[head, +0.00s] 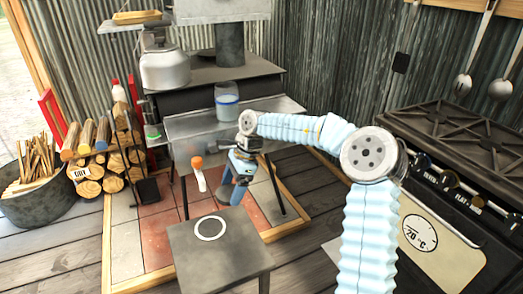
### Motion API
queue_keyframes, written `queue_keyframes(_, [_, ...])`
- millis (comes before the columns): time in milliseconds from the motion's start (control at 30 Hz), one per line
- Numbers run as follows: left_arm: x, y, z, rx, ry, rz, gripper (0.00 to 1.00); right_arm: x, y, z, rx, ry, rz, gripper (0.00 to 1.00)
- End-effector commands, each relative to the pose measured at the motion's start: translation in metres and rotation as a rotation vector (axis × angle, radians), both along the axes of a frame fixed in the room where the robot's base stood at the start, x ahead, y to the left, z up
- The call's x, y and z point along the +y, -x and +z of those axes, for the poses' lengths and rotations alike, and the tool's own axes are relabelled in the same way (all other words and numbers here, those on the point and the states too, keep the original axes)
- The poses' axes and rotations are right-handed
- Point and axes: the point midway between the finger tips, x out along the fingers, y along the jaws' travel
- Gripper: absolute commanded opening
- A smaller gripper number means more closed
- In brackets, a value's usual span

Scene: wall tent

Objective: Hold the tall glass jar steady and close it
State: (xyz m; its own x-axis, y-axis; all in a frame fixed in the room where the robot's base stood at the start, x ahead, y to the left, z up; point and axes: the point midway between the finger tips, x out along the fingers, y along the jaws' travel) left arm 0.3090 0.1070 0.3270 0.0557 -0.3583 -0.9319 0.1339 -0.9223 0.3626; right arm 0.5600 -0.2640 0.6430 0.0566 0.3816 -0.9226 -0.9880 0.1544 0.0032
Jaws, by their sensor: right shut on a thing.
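My left gripper is out of view.
A small grey table (240,250) with a white ring (210,228) on it stands in front. A kettle (165,68) is on the stove at the back. Stacked firewood (90,165) and a kindling tub (35,200) are left; a black cooker (450,170) is right.

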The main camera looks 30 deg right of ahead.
Motion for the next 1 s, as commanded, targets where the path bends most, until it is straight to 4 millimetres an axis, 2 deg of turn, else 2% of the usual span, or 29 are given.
queue_keyframes(33, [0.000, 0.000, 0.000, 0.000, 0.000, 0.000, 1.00, 0.027, 0.005, -0.021, 0.007, -0.006, 0.177, 0.53])
queue_keyframes(200, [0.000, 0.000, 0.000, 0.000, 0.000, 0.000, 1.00, 0.105, 0.035, -0.081, 0.004, -0.004, 0.807, 0.53])
queue_keyframes(300, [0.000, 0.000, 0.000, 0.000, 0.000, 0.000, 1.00, 0.142, 0.059, -0.110, 0.001, -0.003, 1.139, 0.53])
queue_keyframes(400, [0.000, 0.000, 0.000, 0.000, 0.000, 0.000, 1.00, 0.168, 0.081, -0.132, 0.000, -0.002, 1.408, 0.53])
queue_keyframes(500, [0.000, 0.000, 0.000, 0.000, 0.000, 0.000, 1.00, 0.184, 0.097, -0.146, -0.002, -0.001, 1.595, 0.53])
queue_keyframes(600, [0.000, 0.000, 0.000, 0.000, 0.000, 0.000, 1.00, 0.192, 0.106, -0.153, -0.004, 0.000, 1.697, 0.53])
queue_keyframes(900, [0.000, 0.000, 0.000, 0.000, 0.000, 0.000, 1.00, 0.194, 0.108, -0.155, -0.007, 0.000, 1.729, 0.53])
queue_keyframes(1000, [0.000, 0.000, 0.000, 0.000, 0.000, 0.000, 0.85, 0.194, 0.108, -0.155, -0.006, 0.000, 1.728, 0.53])
